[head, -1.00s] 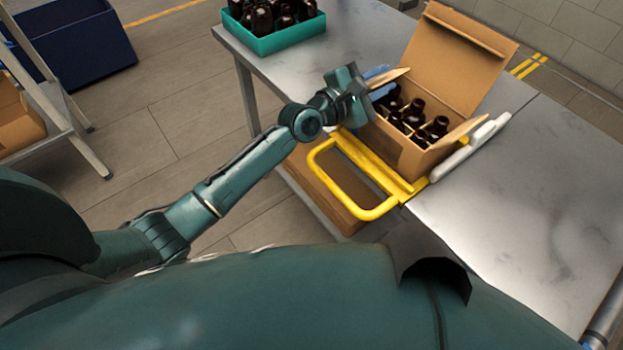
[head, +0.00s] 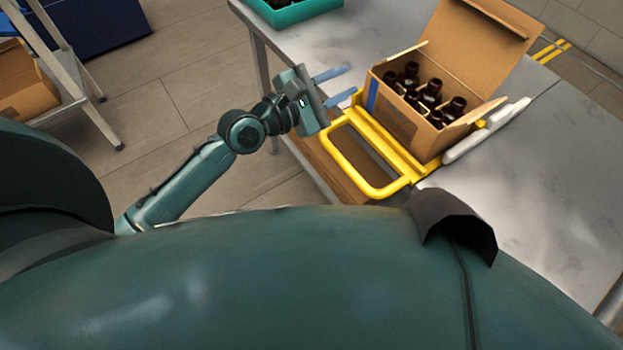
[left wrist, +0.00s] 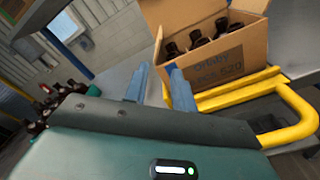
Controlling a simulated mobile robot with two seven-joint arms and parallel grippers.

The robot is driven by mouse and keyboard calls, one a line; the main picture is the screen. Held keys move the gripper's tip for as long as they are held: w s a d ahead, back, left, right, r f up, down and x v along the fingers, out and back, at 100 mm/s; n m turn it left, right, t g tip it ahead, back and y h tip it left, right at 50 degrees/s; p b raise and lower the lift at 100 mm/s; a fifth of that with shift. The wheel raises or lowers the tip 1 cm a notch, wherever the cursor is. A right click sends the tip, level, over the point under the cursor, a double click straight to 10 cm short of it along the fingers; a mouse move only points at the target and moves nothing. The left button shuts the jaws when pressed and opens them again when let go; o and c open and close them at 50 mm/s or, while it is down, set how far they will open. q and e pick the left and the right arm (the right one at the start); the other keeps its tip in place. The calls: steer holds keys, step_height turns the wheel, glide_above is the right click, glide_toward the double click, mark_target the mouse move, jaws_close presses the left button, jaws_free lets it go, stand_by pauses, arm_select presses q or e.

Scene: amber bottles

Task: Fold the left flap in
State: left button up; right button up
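An open cardboard box (head: 402,122) holds several dark bottles (head: 430,94). Its left flap (head: 400,57) shows as a thin, nearly edge-on strip along the left rim; I cannot tell its exact angle. My left gripper (head: 351,83) is left of the box, its two blue fingers apart and empty, pointing toward the box without touching it. In the left wrist view, the open fingers (left wrist: 157,85) show in front of the printed box (left wrist: 225,62) and bottles (left wrist: 200,36). My right gripper is not in view.
A yellow frame (head: 384,190) sits at the box's front, a white bar (head: 488,130) at its right. The tall back flap (head: 480,48) stands up; the right flap (head: 474,113) leans outward. A teal crate (head: 296,12) stands behind. The metal table (head: 530,190) is clear at right.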

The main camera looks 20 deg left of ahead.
mark_target(398, 55)
arm_select(q)
steer(key=s+f+m+y+p, duration=0.1)
steer(key=s+f+m+y, duration=0.2)
steer(key=m, duration=1.1)
steer(key=s+f+m+g+y+p, duration=0.1)
steer(key=s+f+m+y, duration=0.1)
steer(key=s+f+m, duration=0.8)
steer(key=m, duration=0.4)
steer(key=shift+a+m+y, duration=0.15)
steer(key=shift+m+y, duration=0.25)
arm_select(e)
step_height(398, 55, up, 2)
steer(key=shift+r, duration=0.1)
arm_select(q)
steer(key=shift+f, duration=0.1)
